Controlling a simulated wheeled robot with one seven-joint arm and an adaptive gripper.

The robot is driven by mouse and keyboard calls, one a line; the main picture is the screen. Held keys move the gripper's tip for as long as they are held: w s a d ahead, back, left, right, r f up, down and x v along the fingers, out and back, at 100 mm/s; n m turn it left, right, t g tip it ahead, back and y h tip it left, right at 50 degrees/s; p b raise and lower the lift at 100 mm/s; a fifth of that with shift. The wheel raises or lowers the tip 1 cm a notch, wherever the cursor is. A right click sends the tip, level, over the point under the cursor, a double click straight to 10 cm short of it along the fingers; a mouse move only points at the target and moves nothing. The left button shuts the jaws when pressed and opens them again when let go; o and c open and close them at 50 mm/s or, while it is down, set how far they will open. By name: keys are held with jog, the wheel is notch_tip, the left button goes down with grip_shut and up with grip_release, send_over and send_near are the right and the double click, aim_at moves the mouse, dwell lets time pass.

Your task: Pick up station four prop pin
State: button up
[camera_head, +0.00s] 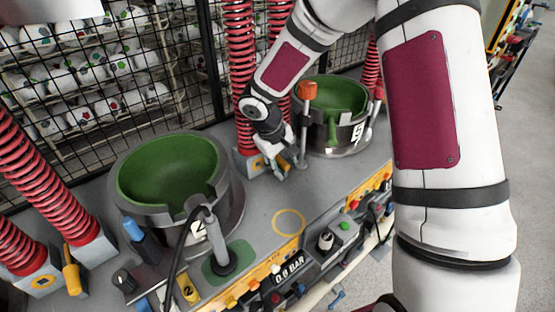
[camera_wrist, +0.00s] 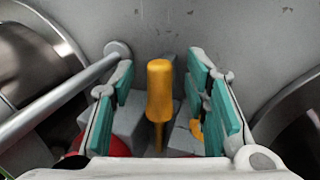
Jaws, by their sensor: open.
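A yellow-orange pin (camera_wrist: 159,90) with a rounded handle and thinner shank stands upright in the middle of the wrist view. I take it for the prop pin; no station number shows beside it there. My gripper (camera_wrist: 162,88) is open. Its teal finger pads are on either side of the pin, with a visible gap on each side. In the head view my gripper (camera_head: 274,164) is low at the bench, beside the base of a red spring and left of the far green bowl. A yellow bit (camera_head: 258,163) shows next to it, partly hidden by the fingers.
A grey rod (camera_wrist: 60,98) lies close left of the fingers in the wrist view. A near green bowl (camera_head: 168,172) and far green bowl (camera_head: 335,94) flank the gripper. Another yellow pin (camera_head: 71,270) is at the near spring base. A wire fence (camera_head: 181,68) stands behind.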

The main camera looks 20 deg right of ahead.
grip_shut()
jog(key=shift+r, duration=0.15)
jog(key=shift+s+d+r+b, duration=0.1)
jog(key=shift+r+b, duration=0.2)
jog(key=r, duration=0.6)
jog(key=shift+s+d+r+b, duration=0.15)
jog(key=shift+s+r+b, duration=0.05)
jog(key=shift+s+b, duration=0.1)
jog(key=s+d, duration=0.3)
jog(key=s, duration=0.6)
jog(key=s+d+p, duration=0.1)
jog(key=s+d, duration=0.3)
jog(key=s, duration=0.5)
jog(key=shift+s+d, duration=0.2)
jog(key=shift+d, duration=0.1)
jog(key=shift+s+d+p, duration=0.15)
jog(key=shift+s+p, duration=0.35)
jog(key=shift+p, duration=0.25)
jog(key=shift+s+d+p, duration=0.15)
jog(key=shift+s+p, duration=0.35)
jog(key=shift+p, duration=0.2)
